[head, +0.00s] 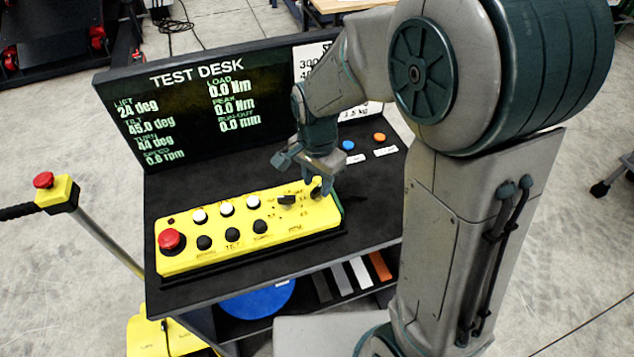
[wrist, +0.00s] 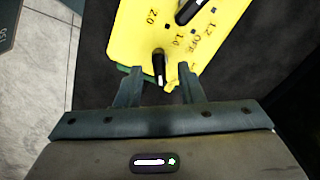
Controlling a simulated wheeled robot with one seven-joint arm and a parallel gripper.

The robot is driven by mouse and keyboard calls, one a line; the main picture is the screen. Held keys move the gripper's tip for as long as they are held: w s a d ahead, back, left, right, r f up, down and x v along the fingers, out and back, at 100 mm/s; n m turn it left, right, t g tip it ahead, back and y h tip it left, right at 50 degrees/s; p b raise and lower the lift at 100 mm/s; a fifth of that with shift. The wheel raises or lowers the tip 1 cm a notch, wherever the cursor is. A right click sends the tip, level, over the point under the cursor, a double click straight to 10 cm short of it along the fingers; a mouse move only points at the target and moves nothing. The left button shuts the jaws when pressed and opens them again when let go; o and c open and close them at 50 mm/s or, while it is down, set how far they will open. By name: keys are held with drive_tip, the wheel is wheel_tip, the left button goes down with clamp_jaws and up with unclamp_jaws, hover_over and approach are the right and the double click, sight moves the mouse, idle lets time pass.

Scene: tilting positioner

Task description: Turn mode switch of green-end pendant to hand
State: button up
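The yellow pendant (head: 218,258) lies on the dark desk, with a green edge (head: 341,204) at its right end. A black knob (head: 316,192) near that end is partly covered by my gripper (head: 318,183). In the wrist view this knob (wrist: 159,66) has a white pointer line and shows between my two fingertips (wrist: 159,76), which are apart with a gap on each side. Another black knob (head: 286,199) is beside it and shows at the top of the wrist view (wrist: 189,10). I cannot read which knob is marked as the mode switch.
The pendant also carries a red stop button (head: 171,240) and several white and black buttons. The test desk screen (head: 205,100) stands behind. Blue (head: 348,145) and orange (head: 379,137) buttons sit on the desk behind my gripper. Bare desk (head: 372,215) lies right of the pendant.

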drive_tip(key=shift+f, duration=0.75)
clamp_jaws()
drive_tip(key=n+b, duration=0.1)
drive_tip(key=n, duration=0.4)
drive_tip(key=shift+n+b, duration=0.3)
drive_tip(key=shift+n, duration=0.1)
drive_tip(key=n+b, duration=0.1)
drive_tip(key=n, duration=0.5)
